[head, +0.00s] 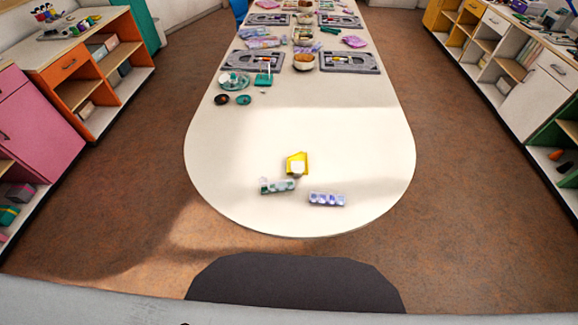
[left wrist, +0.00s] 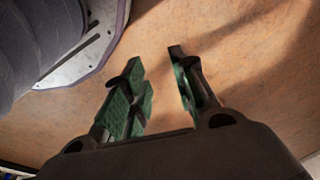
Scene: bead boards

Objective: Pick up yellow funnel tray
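The yellow funnel tray (head: 297,163) sits near the rounded front end of the long cream table (head: 300,122). Something white lies in or on it. In the left wrist view my left gripper (left wrist: 160,78) is open and empty, with its green-padded fingers apart above the brown floor. Neither gripper shows in the head view, so the tray is well away from the left one. My right gripper is in no frame.
A green-and-clear compartment strip (head: 277,187) touches or nearly touches the tray's front left. A lilac strip (head: 327,199) lies to its front right. Grey bead boards (head: 350,61) and a teal dish (head: 233,80) stand farther back. The table's middle is clear. A dark rounded seat-like shape (head: 295,284) stands before the table.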

